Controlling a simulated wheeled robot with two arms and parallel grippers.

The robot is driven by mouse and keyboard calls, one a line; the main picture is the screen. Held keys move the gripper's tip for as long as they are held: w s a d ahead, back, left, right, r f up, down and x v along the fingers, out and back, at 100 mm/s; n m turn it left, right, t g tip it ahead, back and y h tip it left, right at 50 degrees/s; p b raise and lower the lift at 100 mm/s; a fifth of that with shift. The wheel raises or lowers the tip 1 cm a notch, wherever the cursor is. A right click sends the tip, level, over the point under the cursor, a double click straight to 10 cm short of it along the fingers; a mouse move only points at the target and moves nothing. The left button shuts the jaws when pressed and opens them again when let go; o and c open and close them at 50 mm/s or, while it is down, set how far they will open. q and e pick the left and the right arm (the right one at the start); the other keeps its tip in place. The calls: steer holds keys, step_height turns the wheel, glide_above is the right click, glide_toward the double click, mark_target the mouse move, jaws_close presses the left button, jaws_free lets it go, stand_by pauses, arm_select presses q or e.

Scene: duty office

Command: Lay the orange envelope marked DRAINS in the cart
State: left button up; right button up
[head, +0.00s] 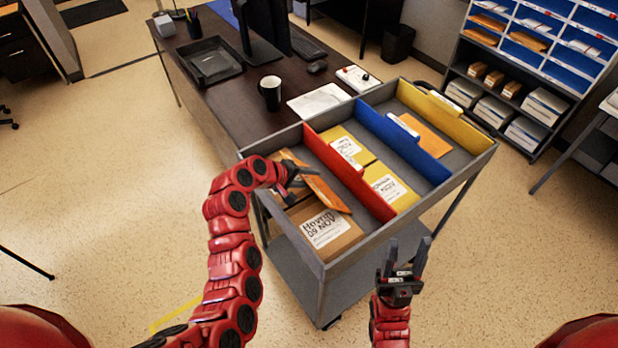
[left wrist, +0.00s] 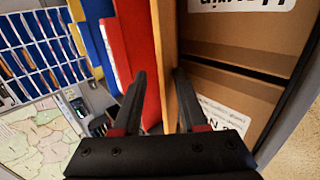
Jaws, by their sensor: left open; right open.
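A grey cart (head: 343,263) with red, blue and yellow dividers stands in front of me. An orange envelope (head: 325,192) leans on edge in its left compartment, beside the red divider (head: 350,173); I cannot read any marking on it. My left gripper (head: 307,171) is open at this envelope's upper edge. In the left wrist view the envelope (left wrist: 166,55) shows edge-on between the open fingers (left wrist: 160,95), nearer the right one. Another orange envelope (head: 425,135) lies flat between the blue and yellow dividers. My right gripper (head: 403,262) is open and empty in front of the cart.
Brown parcels (head: 325,230) with white labels lie in the left compartment. Yellow parcels (head: 388,187) fill the middle one. The desk (head: 235,96) behind holds a mug (head: 270,93), tray and papers. A shelf unit (head: 540,70) stands back right.

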arm_select(q)
steer(key=p+v, duration=0.4)
steer(key=v, duration=1.3)
steer(key=shift+p, duration=0.35)
steer(key=shift+f, duration=0.1)
